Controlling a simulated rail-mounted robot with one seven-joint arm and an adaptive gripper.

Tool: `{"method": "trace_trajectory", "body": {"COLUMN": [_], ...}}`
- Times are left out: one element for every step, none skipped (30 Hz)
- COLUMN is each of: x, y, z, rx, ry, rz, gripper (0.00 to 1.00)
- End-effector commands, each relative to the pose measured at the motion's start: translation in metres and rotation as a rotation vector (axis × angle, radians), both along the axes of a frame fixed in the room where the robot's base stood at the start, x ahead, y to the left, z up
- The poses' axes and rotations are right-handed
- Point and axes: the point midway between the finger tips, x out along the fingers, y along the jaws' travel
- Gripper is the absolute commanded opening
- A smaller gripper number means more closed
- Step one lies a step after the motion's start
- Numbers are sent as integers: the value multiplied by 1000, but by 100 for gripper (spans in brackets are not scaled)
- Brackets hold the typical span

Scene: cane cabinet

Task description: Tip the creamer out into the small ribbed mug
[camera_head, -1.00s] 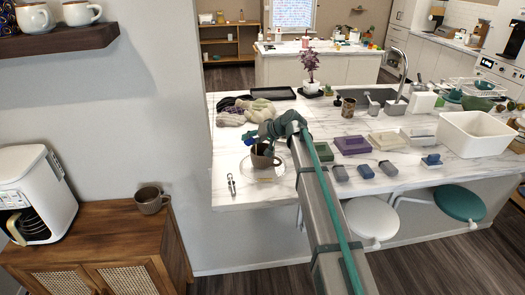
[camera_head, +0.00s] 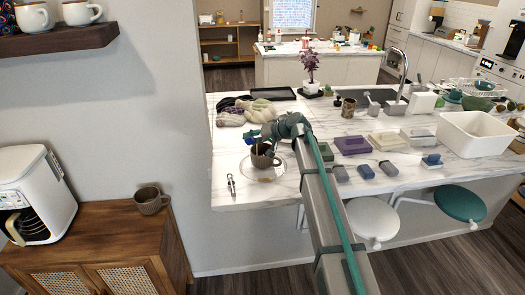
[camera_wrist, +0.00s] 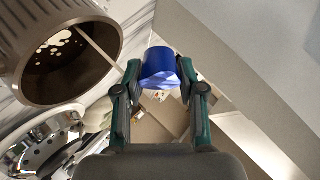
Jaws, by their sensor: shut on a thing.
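My gripper (camera_wrist: 159,82) is shut on a small blue creamer (camera_wrist: 159,62) in the wrist view. The creamer's paler face is turned toward the camera. A brown ribbed mug (camera_wrist: 25,22) is large at the upper left of that view, its open mouth facing the camera; a thin pale stick crosses its rim and pale patches show inside. In the head view this mug (camera_head: 264,160) stands upright on a plate on the counter. My gripper is close above and behind it, with a blue patch showing at the wrist's left. The exact creamer-to-mug gap is unclear.
Another brown ribbed mug (camera_head: 151,200) stands on the wooden cabinet (camera_head: 105,235) beside a white coffee machine (camera_head: 40,195). Small tongs (camera_head: 230,184) lie left of the plate. Gloves (camera_head: 262,112), boxes and a white basin (camera_head: 475,134) occupy the counter.

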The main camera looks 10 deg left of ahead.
Motion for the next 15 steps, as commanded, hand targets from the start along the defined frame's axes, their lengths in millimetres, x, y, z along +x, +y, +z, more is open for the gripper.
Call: {"method": "trace_trajectory", "body": {"x": [0,0,0,0,0,0,0,0,0,0,0,0,0,0,0], "y": [0,0,-1,-1,-1,-1,-1,-1,-1,-1,-1,-1,-1,-1,-1], "z": [0,0,0,0,0,0,0,0,0,0,0,0,0,0,0], "rx": [5,8,11,15,19,23,26,30,34,37,40,44,47,51,56], "ry": [2,2,3,4,5,6,7,7,9,9,10,11,11,12,13], "rz": [0,1,1,0,0,0,1,1,0,1,1,1,1,1,1], "gripper": [18,18,18,18,18,18,18,18,18,18,18,18,18,18,18]}}
